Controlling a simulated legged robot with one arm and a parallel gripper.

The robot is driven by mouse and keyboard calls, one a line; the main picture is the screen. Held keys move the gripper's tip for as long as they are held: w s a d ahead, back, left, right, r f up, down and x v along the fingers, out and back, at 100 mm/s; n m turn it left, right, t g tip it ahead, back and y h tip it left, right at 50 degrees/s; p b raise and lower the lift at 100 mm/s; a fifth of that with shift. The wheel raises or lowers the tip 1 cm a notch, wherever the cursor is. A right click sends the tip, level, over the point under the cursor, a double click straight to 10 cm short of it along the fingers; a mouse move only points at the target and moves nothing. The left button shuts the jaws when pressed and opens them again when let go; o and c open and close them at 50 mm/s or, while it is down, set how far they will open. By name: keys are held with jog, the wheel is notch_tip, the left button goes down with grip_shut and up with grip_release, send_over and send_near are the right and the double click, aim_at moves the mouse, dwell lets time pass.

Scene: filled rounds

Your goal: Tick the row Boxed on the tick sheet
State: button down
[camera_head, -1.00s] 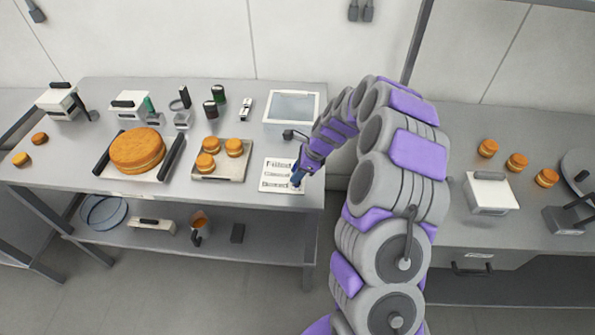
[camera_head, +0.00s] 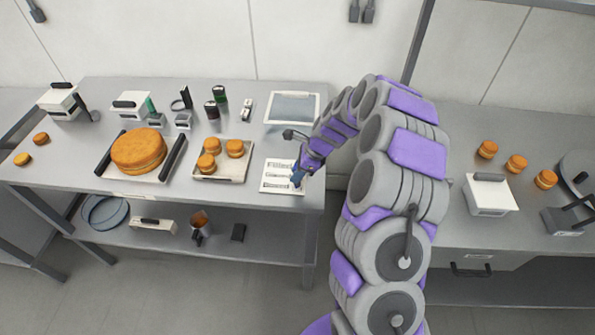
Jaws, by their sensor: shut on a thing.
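The tick sheet (camera_head: 268,178) lies flat near the right front corner of the left table. It carries several printed rows; the top one reads Filled and the bottom one Boxed. My gripper (camera_head: 298,176) is over the right end of the sheet, by the lower rows. It is shut on a small dark blue thing, which looks like a pen, pointing down at the sheet. The fingertips are small and partly hidden, and I cannot tell whether the tip touches the paper. No tick mark can be made out.
A tray of small round cakes (camera_head: 241,171) stands left of the sheet, and a large round cake (camera_head: 138,150) further left. A shallow white-rimmed tray (camera_head: 292,108) lies behind the sheet. A second counter (camera_head: 470,135) stands right of my arm.

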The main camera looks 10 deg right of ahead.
jog(key=shift+r+p, duration=2.45)
jog(key=shift+r, duration=0.7)
